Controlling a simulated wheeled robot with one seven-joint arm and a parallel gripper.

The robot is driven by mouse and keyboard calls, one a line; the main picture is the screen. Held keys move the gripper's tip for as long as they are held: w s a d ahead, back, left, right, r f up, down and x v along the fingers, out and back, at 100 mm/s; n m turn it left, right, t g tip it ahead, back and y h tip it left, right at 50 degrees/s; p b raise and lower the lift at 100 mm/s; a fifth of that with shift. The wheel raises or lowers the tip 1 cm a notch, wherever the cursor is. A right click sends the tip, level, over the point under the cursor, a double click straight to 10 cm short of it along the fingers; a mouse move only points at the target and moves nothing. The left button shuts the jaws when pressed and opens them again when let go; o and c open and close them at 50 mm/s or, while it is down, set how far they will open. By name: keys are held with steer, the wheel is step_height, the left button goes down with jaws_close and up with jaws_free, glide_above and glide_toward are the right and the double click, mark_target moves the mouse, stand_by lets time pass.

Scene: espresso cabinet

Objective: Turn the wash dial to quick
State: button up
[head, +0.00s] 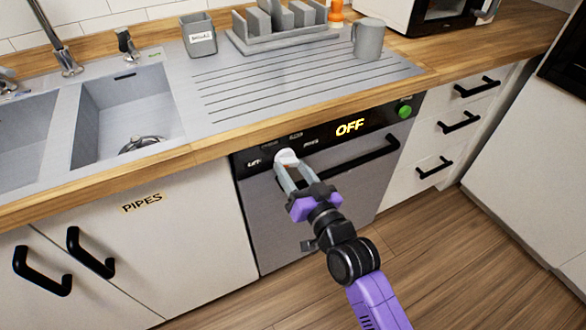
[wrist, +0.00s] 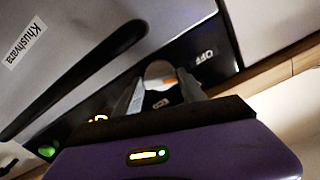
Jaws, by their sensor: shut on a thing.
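The wash dial (head: 287,156) is a pale round knob on the black control strip of the dishwasher (head: 290,222). My gripper (head: 289,166) has its two grey fingers closed on the dial's sides. In the wrist view the dial (wrist: 158,70) sits between the fingertips (wrist: 157,84), with a small orange mark beside it. Small white labels surround the dial; one reads OFF (wrist: 204,57), and the others are too small or covered to read surely. The lit display (head: 350,127) reads OFF in yellow. A green button (head: 404,111) is at the strip's right end.
The dishwasher's black handle (head: 352,160) runs just right of my gripper. The wooden counter edge (head: 230,142) overhangs the strip. A sink (head: 125,115) is at left, and drawers (head: 455,125) are at right. The floor in front is clear.

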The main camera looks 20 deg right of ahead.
steer(key=m+p, duration=0.2)
steer(key=m, duration=0.1)
steer(key=shift+r+m, duration=0.1)
steer(key=shift+m, duration=0.3)
steer(key=shift+m+p, duration=0.7)
steer(key=shift+m, duration=1.9)
steer(key=o, duration=1.4)
steer(key=shift+c, duration=0.2)
steer(key=s, duration=0.7)
steer(key=shift+s+d+b, duration=0.15)
steer(key=shift+s+b, duration=0.25)
